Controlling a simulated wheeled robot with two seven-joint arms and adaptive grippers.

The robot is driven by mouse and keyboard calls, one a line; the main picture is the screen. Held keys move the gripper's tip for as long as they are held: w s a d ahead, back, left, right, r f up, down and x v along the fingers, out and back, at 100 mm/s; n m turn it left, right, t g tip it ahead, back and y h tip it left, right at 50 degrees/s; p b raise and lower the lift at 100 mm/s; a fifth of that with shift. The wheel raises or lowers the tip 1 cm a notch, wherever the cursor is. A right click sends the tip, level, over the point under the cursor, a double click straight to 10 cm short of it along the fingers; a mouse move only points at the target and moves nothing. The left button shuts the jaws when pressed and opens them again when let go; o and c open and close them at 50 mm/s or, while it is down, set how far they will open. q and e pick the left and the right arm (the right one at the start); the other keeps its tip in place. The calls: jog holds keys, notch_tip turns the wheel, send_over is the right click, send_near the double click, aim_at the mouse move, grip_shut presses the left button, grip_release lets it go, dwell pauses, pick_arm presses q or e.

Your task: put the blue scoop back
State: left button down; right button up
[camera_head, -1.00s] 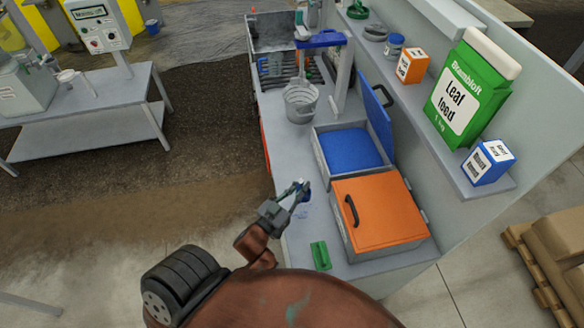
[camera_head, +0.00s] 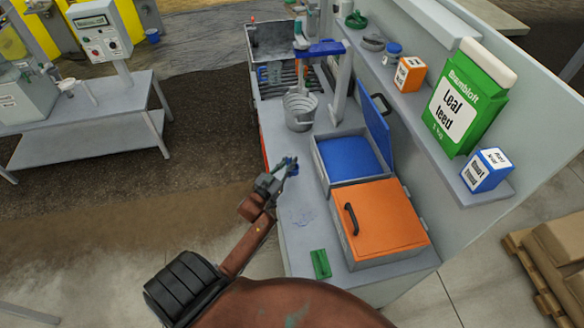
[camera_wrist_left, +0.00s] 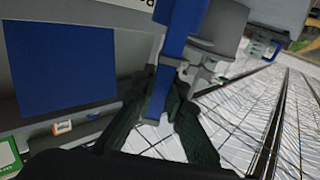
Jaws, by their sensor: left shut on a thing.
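My left gripper (camera_head: 284,172) is shut on the blue scoop (camera_head: 291,164), above the left edge of the bench, left of the open blue bin. The scoop is small and partly hidden by the fingers in the head view. In the left wrist view its blue handle (camera_wrist_left: 182,32) runs down between the dark fingers of my left gripper (camera_wrist_left: 163,115). The blue bin (camera_head: 318,160) has its blue lid (camera_head: 378,118) raised; its inside shows flat blue. My right gripper is not in view.
An orange-lidded bin (camera_head: 385,218) stands nearer, with a green object (camera_head: 320,264) beside it on the bench (camera_head: 300,225). A grey bucket (camera_head: 300,108) hangs or stands beyond the blue bin near a blue-topped stand (camera_head: 320,48). A shelf with boxes runs along the right panel.

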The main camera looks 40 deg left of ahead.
pick_arm(q)
jog(key=shift+w+a+f, duration=0.25)
jog(key=shift+w+f, duration=0.55)
jog(key=shift+f, duration=1.75)
jog(key=shift+f, duration=0.1)
jog(key=c, duration=2)
grip_release()
jog(key=shift+o, duration=0.2)
jog(key=s, duration=0.4)
jog(key=s+d, duration=0.1)
jog(key=s, duration=0.6)
jog(key=shift+s+d, duration=0.15)
jog(key=shift+s, duration=0.25)
